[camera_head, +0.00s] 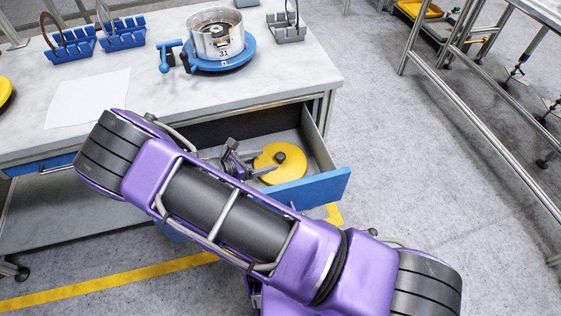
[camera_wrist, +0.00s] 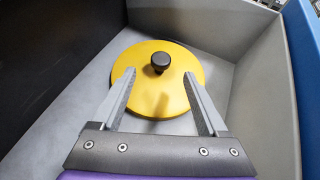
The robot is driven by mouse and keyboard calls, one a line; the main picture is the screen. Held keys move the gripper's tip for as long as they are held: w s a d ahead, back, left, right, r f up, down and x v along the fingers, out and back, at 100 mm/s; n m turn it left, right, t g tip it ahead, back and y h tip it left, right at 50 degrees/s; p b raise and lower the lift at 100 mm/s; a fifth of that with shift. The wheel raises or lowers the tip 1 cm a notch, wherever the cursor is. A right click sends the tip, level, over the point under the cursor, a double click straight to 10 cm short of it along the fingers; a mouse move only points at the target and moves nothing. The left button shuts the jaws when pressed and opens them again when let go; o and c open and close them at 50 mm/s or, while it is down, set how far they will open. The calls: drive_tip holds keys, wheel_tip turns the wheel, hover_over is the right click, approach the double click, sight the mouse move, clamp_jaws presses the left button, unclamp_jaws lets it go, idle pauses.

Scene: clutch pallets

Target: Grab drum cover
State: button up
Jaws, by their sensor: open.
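The drum cover is a yellow disc with a black knob in its middle. It lies flat in the open drawer in the head view (camera_head: 268,171) and in the wrist view (camera_wrist: 157,100). My gripper (camera_wrist: 160,75) is open and empty, its two fingers pointing toward the cover. In the wrist view the black knob shows between the fingertips, with space on both sides. In the head view my gripper (camera_head: 258,166) is inside the drawer, at the left side of the cover. My arm hides part of the drawer.
The drawer's grey side wall (camera_head: 315,142) and blue front (camera_head: 310,189) stand close around the cover. The table (camera_head: 290,75) above carries a metal drum on a blue base (camera_head: 217,45), blue racks (camera_head: 123,37) and a paper sheet (camera_head: 88,99). A metal frame (camera_head: 455,85) stands right.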

sight(280, 156)
drive_tip(key=x, duration=0.5)
drive_tip(key=shift+w+d+r, duration=0.15)
drive_tip(key=shift+d, duration=0.1)
clamp_jaws()
